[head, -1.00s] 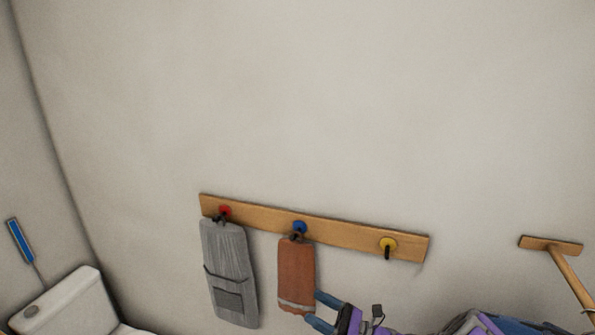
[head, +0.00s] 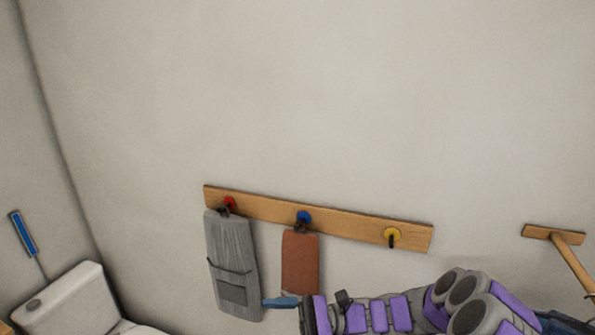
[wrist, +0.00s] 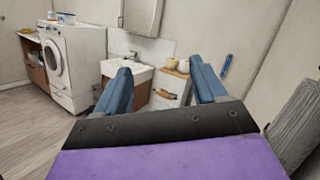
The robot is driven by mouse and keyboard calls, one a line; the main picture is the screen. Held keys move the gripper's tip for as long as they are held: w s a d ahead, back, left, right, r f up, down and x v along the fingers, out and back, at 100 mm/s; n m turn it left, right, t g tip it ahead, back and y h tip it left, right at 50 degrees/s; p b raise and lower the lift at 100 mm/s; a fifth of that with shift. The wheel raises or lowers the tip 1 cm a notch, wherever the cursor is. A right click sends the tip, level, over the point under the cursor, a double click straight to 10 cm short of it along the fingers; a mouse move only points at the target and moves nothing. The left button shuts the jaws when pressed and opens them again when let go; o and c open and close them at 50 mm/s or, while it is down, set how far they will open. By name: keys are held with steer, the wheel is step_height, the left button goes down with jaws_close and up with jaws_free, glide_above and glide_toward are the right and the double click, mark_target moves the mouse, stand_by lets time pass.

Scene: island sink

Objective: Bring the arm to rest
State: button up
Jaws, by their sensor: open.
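My gripper (head: 283,302) is low in the head view, its blue fingers pointing left in front of the lower part of the orange-brown cloth (head: 300,262). My purple and grey arm stretches from it to the lower right. In the wrist view my gripper (wrist: 160,85) shows two blue fingers spread wide, with nothing between them. The cloth hangs from the blue hook of a wooden rack (head: 360,229). A grey apron (head: 232,262) hangs from the red hook. The yellow hook (head: 392,236) is bare.
A white toilet (head: 72,301) stands at the lower left of the head view. A wooden-handled tool (head: 570,262) is at the right. The wrist view shows a washing machine (wrist: 78,55), a sink (wrist: 130,72) and a white cabinet (wrist: 172,88). Open floor (wrist: 35,130) lies at left.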

steer(key=s+d+f+n+g+h+b, duration=0.1)
steer(key=s+f+n+g+h+b, duration=0.15)
steer(key=s+n+h, duration=1.1)
steer(key=s+d+f+m+t+h+b, duration=0.1)
steer(key=s+d+f+t+h+b, duration=0.1)
steer(key=s+d, duration=0.4)
steer(key=s+d+f+m+t+h+b, duration=0.1)
steer(key=s+d+f+t+h+b, duration=0.1)
steer(key=s+d, duration=0.5)
steer(key=d+f+t+h, duration=0.1)
steer(key=d+h, duration=0.1)
steer(key=d, duration=0.2)
steer(key=shift+s+f+h+b, duration=0.3)
steer(key=shift+f+h+b, duration=0.05)
steer(key=shift+b, duration=0.05)
